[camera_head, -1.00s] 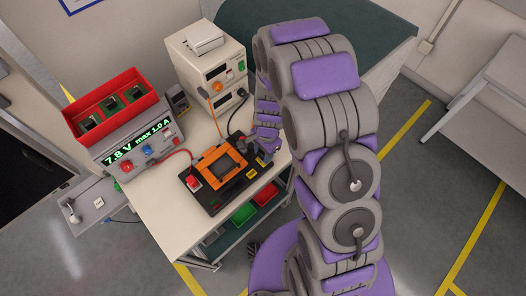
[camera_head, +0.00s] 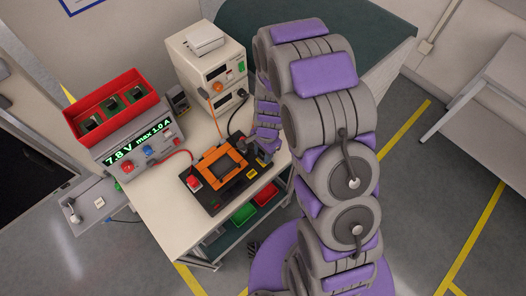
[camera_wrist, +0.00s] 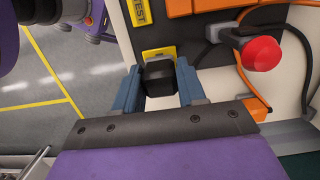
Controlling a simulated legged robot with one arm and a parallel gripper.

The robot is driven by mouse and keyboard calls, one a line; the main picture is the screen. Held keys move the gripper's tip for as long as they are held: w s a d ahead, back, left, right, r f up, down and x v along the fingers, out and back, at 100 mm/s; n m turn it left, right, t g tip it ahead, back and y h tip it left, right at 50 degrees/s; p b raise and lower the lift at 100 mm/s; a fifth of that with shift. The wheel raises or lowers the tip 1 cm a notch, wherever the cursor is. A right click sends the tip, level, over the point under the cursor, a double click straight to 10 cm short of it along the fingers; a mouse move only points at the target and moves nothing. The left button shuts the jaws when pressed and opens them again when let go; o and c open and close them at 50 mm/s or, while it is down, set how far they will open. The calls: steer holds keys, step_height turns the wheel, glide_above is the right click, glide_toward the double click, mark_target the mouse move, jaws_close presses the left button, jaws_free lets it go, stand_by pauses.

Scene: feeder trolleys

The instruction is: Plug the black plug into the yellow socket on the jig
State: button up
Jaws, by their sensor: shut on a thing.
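My gripper (camera_wrist: 158,88) is shut on the black plug (camera_wrist: 158,78), one blue-grey finger on each side. In the wrist view the plug's far end lies right at the yellow socket (camera_wrist: 158,53), whose plate shows just beyond it. I cannot tell whether the plug is seated in it or only in front of it. The jig (camera_head: 213,200) is a black base with an orange frame on the bench. In the head view my gripper (camera_head: 265,148) is at the jig's right edge, and the arm hides the plug.
A power supply (camera_head: 138,146) under a red bin (camera_head: 110,104) stands left of the jig. Stacked instruments (camera_head: 206,70) stand behind. Green and red bins sit on the shelf below.

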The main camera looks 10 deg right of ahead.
steer(key=shift+f, duration=0.55)
stand_by(0.4)
steer(key=o, duration=1.1)
steer(key=shift+o, duration=0.2)
step_height(320, 180, up, 17)
steer(key=w+d, duration=0.1)
steer(key=shift+w+d, duration=0.2)
steer(key=shift+d, duration=0.1)
steer(key=shift+r, duration=0.1)
steer(key=s+d+r+n+b, duration=0.2)
steer(key=s+n, duration=0.1)
steer(key=s, duration=0.6)
steer(key=s+d+r+n+b, duration=0.2)
steer(key=s+n+b, duration=0.1)
steer(key=s, duration=0.6)
steer(key=s+d+r+n+g+h+b, duration=0.1)
steer(key=s+d+r+n+b, duration=0.1)
steer(key=s, duration=0.7)
steer(key=d+n, duration=0.1)
steer(key=n, duration=0.1)
steer(key=shift+s+n+b, duration=0.2)
steer(key=shift+n+b, duration=0.15)
steer(key=shift+n, duration=0.05)
